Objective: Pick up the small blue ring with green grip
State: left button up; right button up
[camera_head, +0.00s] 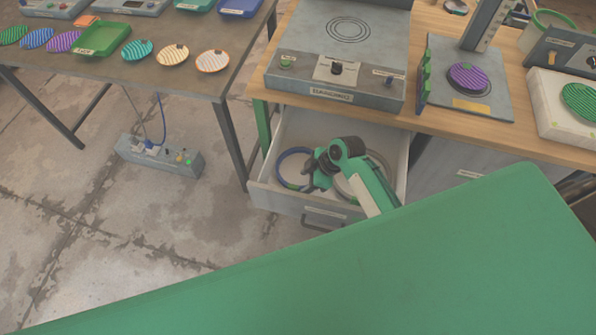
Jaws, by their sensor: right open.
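The small blue ring (281,173) lies in the left part of the open drawer (277,198). Its right side is covered by my right gripper (310,172), so I cannot make out its green grip. My right gripper reaches down into the drawer at the ring's right side. Its jaws are open, and I cannot tell whether they touch the ring. My left gripper is not in view.
A larger pale ring (386,165) lies in the drawer's right part, partly behind my right arm. The wooden workbench (420,122) stands above the drawer, with a hotplate device (330,72) on top. A power strip (160,156) lies on the floor at left.

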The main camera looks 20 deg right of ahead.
aim_at(297, 186)
jog(key=shift+x, duration=0.85)
jog(key=p+x, duration=0.1)
jog(key=x, duration=0.2)
jog(key=shift+w+d+f, duration=0.1)
jog(key=shift+w+d, duration=0.05)
jog(key=shift+w, duration=0.1)
jog(key=shift+f, duration=0.4)
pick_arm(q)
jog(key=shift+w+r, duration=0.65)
pick_arm(e)
grip_shut()
